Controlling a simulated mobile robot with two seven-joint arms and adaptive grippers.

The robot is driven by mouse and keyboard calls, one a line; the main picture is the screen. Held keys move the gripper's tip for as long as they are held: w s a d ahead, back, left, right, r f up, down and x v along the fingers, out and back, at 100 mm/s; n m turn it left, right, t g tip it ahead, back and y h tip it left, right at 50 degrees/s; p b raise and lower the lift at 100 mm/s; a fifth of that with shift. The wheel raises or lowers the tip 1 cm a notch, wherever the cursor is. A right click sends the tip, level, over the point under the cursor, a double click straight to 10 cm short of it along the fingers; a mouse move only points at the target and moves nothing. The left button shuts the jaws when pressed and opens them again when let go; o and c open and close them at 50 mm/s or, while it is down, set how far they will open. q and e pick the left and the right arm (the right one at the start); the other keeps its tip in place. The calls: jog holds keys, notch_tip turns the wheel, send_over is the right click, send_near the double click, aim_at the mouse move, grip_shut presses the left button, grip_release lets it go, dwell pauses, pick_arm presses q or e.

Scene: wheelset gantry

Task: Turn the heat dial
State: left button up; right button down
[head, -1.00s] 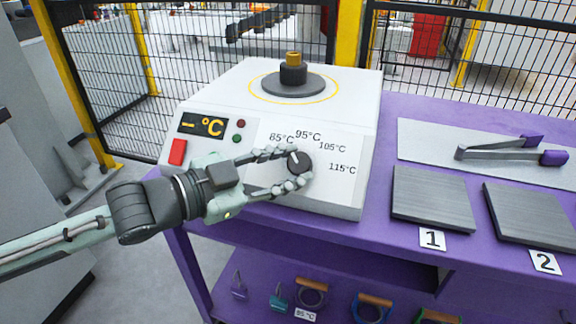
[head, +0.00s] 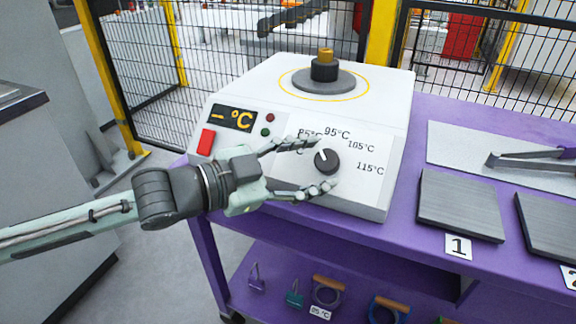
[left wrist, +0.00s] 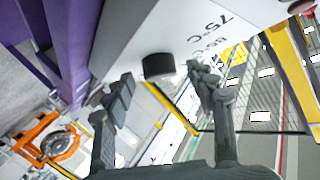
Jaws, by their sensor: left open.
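The heat dial (head: 326,160) is a round black knob with a white pointer mark on the sloping front of a white heater (head: 388,150). Its mark points up and left, roughly toward the partly hidden 85°C label. My left gripper (head: 325,165) is open, one finger above the dial and the other below it. In the left wrist view the dial (left wrist: 158,66) shows between the spread fingers (left wrist: 163,88), with visible gaps on both sides. The display (head: 232,118) reads a dash and °C. My right gripper is not in view.
A red switch (head: 206,142) and two small lamps sit left of the dial. A round plate with a brass-topped hub (head: 325,70) is on top of the heater. The purple bench (head: 405,225) holds dark numbered plates and tongs to the right. Padlocks and rings hang below.

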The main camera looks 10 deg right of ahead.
pick_arm(q)
jog(key=v, duration=1.1)
jog(key=shift+a, duration=0.15)
